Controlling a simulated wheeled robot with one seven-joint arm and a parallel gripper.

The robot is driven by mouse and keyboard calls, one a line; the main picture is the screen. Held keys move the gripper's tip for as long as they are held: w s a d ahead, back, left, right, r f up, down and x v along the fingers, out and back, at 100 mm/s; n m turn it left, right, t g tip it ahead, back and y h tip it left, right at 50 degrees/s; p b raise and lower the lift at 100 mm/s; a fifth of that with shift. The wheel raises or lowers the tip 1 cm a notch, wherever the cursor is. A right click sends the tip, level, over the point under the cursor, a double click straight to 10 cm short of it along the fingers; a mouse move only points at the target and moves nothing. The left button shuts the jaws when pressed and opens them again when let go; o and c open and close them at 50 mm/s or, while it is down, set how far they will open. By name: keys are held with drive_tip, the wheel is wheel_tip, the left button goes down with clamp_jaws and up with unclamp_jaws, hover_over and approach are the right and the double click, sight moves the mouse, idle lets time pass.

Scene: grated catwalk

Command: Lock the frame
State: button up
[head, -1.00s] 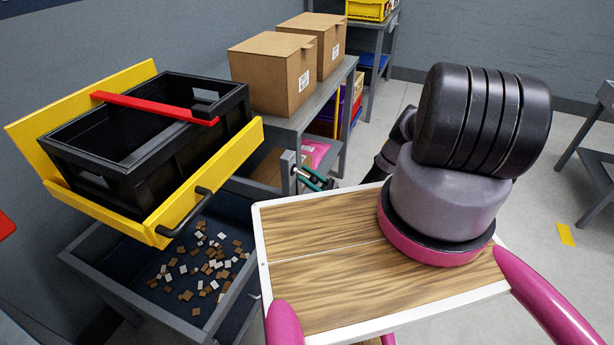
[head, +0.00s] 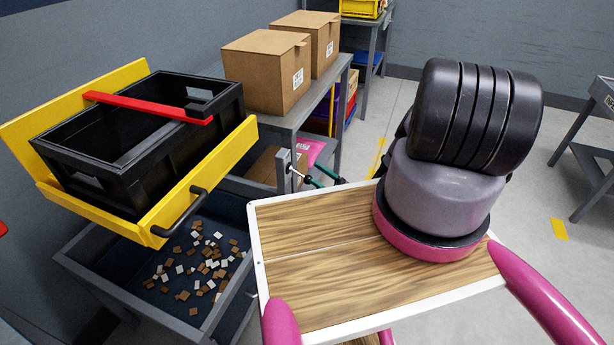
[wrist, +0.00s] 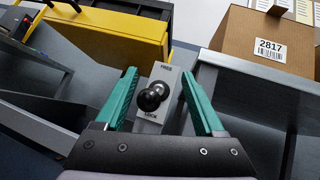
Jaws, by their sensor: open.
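The yellow frame (head: 215,160) holds a black crate (head: 120,180) with a red bar (head: 150,105) across its top. At the frame's right stands a grey lock plate (head: 283,165). In the wrist view the plate (wrist: 160,72) reads FREE at its far end and LOCK at its near end. Its black ball-ended lever (wrist: 150,97) appears nearer the LOCK label. My gripper (wrist: 158,77) has teal fingers, open, one on each side of the plate and knob. It holds nothing. In the head view my gripper (head: 322,178) is small and partly hidden by my arm.
A grey bin (head: 90,262) below the frame holds scattered brown and white chips (head: 205,265). Cardboard boxes (head: 265,70) stand on a grey bench (head: 318,90) behind the plate. My wood-topped base fills the front. Open floor (head: 540,190) lies to the right.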

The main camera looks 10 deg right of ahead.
drive_tip(key=s+d, duration=0.2)
drive_tip(key=d, duration=0.5)
idle(0.3)
drive_tip(key=w+a+r+n+g+h, duration=0.15)
drive_tip(key=r+n+g+h, duration=0.55)
drive_tip(key=r, duration=1)
drive_tip(key=w+r+n+g+h, duration=0.3)
drive_tip(key=r+n+g+h, duration=0.4)
drive_tip(key=r, duration=1)
drive_tip(key=s+a+r+t+h, duration=0.2)
drive_tip(key=s+r+t+h, duration=0.2)
drive_tip(key=s+r+t, duration=0.3)
drive_tip(key=s+a+r+t+h, duration=0.2)
drive_tip(key=s+r+t+h, duration=0.3)
drive_tip(key=s+r, duration=0.8)
drive_tip(key=shift+s+a+r+m+t, duration=0.25)
drive_tip(key=shift+r+t, duration=0.75)
drive_tip(key=shift+r, duration=1.95)
